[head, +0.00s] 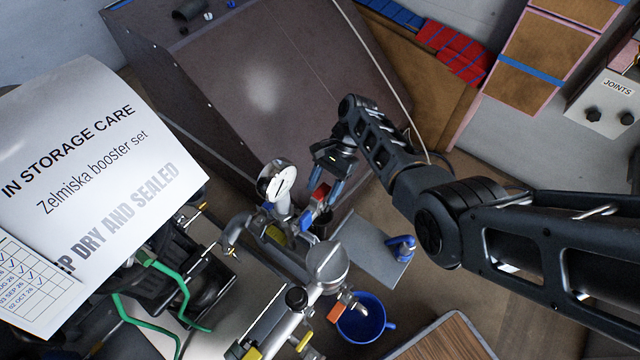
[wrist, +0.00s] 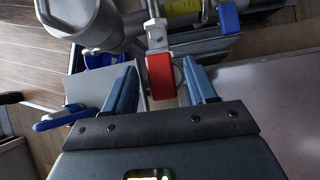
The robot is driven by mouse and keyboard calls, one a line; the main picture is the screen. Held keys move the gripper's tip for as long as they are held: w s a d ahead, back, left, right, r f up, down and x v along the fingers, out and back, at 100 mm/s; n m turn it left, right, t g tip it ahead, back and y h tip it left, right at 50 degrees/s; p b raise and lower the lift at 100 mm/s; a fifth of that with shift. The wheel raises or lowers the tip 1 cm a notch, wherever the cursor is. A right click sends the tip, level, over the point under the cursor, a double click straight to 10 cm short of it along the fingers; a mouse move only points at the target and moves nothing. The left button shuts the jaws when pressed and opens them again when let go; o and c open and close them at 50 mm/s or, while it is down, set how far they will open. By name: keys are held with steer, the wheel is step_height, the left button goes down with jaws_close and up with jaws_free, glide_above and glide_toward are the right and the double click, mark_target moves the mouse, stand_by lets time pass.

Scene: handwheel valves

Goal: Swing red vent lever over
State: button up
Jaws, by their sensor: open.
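The red vent lever (wrist: 160,76) shows in the wrist view as a red block on a light metal stem, joined to the grey pipework. It also shows in the head view (head: 320,191), just below my gripper. My gripper (wrist: 160,88) is open, with one blue-grey finger on each side of the red lever. The lever lies between the fingers, with a small gap visible on both sides. In the head view my gripper (head: 326,190) reaches down at the valve assembly, and its fingertips are partly hidden among the fittings.
A pressure gauge (head: 277,182) and blue levers (wrist: 228,18) sit close by on the pipework. A blue cup (head: 366,318) stands below the pipes. A blue clamp-like item (head: 401,247) lies on a grey plate (head: 362,250). A large dark cabinet (head: 260,85) stands behind.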

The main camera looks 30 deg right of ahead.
step_height(320, 180, up, 6)
steer(key=p, duration=0.6)
steer(key=shift+r, duration=0.1)
steer(key=p+v, duration=0.1)
steer(key=v, duration=0.6)
steer(key=shift+d+r, duration=0.2)
steer(key=shift+r, duration=0.05)
